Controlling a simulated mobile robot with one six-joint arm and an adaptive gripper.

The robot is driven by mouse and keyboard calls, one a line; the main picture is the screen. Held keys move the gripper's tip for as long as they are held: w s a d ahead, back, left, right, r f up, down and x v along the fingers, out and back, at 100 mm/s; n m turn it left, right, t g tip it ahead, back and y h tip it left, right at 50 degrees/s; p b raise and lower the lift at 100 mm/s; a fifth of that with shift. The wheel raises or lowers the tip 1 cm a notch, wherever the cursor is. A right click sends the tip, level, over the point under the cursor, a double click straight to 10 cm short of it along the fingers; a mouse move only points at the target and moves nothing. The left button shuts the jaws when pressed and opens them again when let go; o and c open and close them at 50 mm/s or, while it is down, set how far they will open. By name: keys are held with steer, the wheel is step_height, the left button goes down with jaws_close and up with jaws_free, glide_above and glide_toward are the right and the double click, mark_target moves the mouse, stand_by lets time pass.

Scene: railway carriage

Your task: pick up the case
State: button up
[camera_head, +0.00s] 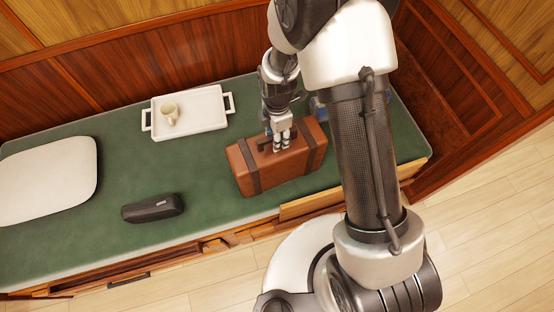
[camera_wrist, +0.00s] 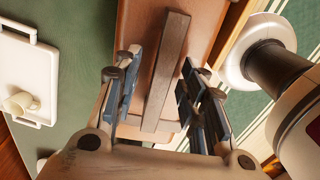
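A brown suitcase (camera_head: 262,178) with dark straps lies on the green bunk; it fills the upper middle of the wrist view (camera_wrist: 202,22). Its handle (camera_head: 263,146) is on top. My gripper (camera_head: 281,146) is at the handle, pointing down. In the wrist view, my gripper (camera_wrist: 161,62) is open, with a finger on each side of the handle bar (camera_wrist: 167,72). Gaps show between the bar and both fingers. My fingers hide part of the handle in the head view.
A white tray (camera_head: 205,123) with a cream mug (camera_head: 169,114) stands left of the suitcase. A small black case (camera_head: 152,208) and a white pillow (camera_head: 45,180) lie further left. A blue item (camera_head: 318,106) is partly hidden behind the suitcase. Wood walls border the bunk.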

steer(key=shift+c, duration=0.4)
jaws_close()
steer(key=shift+w, duration=0.1)
stand_by(0.7)
